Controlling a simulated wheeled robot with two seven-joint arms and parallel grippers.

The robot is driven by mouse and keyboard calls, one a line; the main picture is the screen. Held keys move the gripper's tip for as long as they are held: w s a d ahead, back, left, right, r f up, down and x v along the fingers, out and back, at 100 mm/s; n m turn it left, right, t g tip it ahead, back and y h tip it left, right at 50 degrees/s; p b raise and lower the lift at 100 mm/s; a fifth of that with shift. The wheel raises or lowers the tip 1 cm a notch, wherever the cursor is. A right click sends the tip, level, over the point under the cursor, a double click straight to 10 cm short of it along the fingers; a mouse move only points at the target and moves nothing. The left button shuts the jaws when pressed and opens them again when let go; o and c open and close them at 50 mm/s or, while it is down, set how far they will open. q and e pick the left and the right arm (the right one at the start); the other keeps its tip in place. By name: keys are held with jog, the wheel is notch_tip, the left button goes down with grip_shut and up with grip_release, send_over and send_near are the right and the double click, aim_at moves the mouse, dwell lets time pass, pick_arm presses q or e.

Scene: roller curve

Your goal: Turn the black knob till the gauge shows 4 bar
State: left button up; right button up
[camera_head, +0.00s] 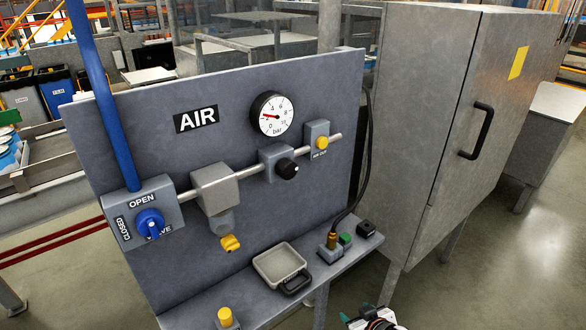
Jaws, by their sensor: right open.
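The black knob (287,168) sits on a grey regulator block on the pipe across the upright grey AIR panel (330,95). Nothing touches it. The round white gauge (271,114), marked in bar, is above and slightly left of the knob. Its red needle points left, below the 4 mark; the exact reading is too small to tell. My right gripper (356,313) shows only partly at the bottom edge, well below the knob and in front of the shelf. It is open, with no object seen in it. My left gripper is out of view.
A blue valve handle (150,222) is on the left of the panel. A yellow button (322,142) is right of the knob. The shelf holds a grey tray (262,268), a yellow-topped fitting (226,317) and a cable connector (329,247). A grey cabinet (425,110) stands right.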

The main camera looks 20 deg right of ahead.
jog(key=shift+t+y, duration=0.4)
jog(key=shift+t, duration=0.5)
jog(key=w+r, duration=0.1)
jog(key=r, duration=0.2)
jog(key=w+a+r, duration=0.1)
jog(key=r, duration=0.3)
jog(key=w+r, duration=0.1)
jog(key=r, duration=0.3)
jog(key=shift+a+r, duration=0.25)
jog(key=shift+a, duration=0.05)
jog(key=a+r+n+t+y+p, duration=0.1)
jog(key=a+r+t+y, duration=0.2)
jog(key=r, duration=1.3)
jog(key=n+t+y+p, duration=0.2)
jog(key=y+p, duration=0.1)
jog(key=p, duration=0.1)
send_near(291, 173)
jog(key=x, duration=0.8)
jog(key=shift+w+r, duration=0.1)
jog(key=shift+r, duration=0.1)
jog(key=shift+w+a+f, duration=0.1)
jog(key=shift+w+a, duration=0.1)
jog(key=shift+w, duration=0.2)
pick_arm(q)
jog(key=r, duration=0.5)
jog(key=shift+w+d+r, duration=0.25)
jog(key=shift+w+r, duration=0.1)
